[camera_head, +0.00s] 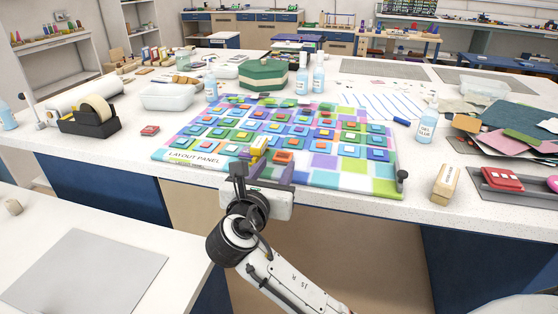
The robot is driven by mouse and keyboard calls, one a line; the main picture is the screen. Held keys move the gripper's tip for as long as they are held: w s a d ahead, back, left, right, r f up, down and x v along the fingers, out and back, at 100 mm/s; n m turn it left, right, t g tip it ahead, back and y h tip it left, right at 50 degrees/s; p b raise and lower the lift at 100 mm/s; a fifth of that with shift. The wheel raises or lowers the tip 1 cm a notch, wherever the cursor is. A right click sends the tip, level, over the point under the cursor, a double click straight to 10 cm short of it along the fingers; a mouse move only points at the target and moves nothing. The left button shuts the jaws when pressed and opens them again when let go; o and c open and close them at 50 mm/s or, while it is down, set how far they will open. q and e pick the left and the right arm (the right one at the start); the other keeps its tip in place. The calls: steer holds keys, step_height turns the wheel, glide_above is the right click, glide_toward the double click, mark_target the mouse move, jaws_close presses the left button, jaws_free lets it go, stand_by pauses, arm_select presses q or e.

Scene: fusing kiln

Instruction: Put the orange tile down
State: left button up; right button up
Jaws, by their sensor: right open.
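The layout panel (355,186), a grid of coloured squares, lies on the white worktop with many small tiles on it. An orange tile (283,157) with a lighter centre lies near the panel's front edge, just beyond my right gripper. My right gripper (262,164) is open at the panel's front edge, with its fingers spread left and right. A small yellow piece (258,142) shows just past the fingers; whether it touches them I cannot tell. The gripper hides part of the panel's front edge. My left gripper is out of view.
A tape dispenser (92,121) and a red piece (149,130) are left of the panel. Bottles and a green box (263,75) stand behind it. A glue bottle (427,122), a wooden block (444,184) and a grey tray (515,196) are on the right.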

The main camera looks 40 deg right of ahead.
steer(key=v, duration=0.7)
steer(key=shift+s, duration=0.2)
steer(key=shift+a, duration=0.15)
steer(key=s+f+m+g+y, duration=0.25)
steer(key=s+f+m, duration=0.25)
steer(key=f, duration=0.4)
steer(key=s+f+m+g+y, duration=0.1)
steer(key=s+f+m+y, duration=0.3)
steer(key=f+m, duration=0.3)
steer(key=s+a+f+m+g+y, duration=0.2)
steer(key=s+f+m+y, duration=0.15)
steer(key=s+m, duration=0.3)
steer(key=s+a+f+m+g+y, duration=0.2)
steer(key=s+f+m, duration=0.25)
steer(key=s, duration=0.35)
steer(key=w+a+f+m+t+y, duration=0.1)
steer(key=a+f+t, duration=0.4)
steer(key=f, duration=0.5)
steer(key=shift+w+a+f+y, duration=0.25)
steer(key=shift+w+a+y, duration=0.65)
steer(key=shift+w, duration=0.4)
